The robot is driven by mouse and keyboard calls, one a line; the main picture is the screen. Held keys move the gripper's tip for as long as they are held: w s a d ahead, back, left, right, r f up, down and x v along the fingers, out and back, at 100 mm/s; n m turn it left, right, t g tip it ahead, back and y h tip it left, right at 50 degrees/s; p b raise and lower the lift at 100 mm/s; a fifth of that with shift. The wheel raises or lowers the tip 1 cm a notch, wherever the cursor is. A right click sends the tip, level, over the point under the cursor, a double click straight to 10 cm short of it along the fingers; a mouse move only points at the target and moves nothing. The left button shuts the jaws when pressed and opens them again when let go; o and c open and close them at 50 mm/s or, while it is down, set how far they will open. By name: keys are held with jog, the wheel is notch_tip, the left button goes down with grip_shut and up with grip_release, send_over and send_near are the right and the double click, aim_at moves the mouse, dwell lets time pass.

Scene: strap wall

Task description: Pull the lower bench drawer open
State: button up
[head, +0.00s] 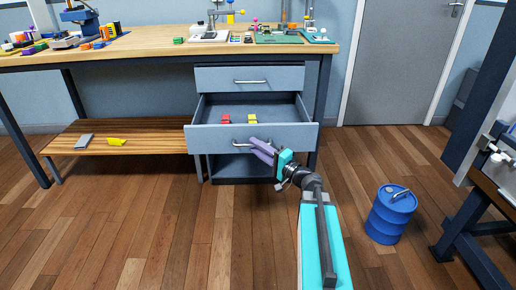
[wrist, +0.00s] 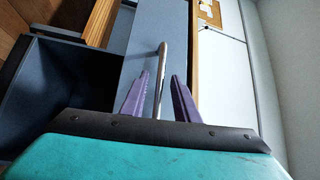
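The lower bench drawer (head: 208,138) stands pulled out from the grey cabinet under the bench, its inside showing. A red block (head: 225,118) and a yellow block (head: 252,118) lie in it. Its bar handle (head: 238,144) is on the front face; the handle also shows in the wrist view (wrist: 161,62). My gripper (head: 254,147) is at the handle. In the wrist view its two purple fingers (wrist: 161,78) are apart, one on each side of the handle bar, with a gap to each. The upper drawer (head: 220,78) is shut.
A slatted wooden shelf (head: 150,146) left of the cabinet holds a grey piece and a yellow piece. A blue drum (head: 390,215) stands on the floor at right. The workbench top (head: 150,40) carries tools and small parts. The floor left of my arm is clear.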

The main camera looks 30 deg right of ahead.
jog(key=p+v, duration=0.8)
jog(key=v, duration=0.5)
jog(key=shift+s, duration=0.35)
dwell(0.6)
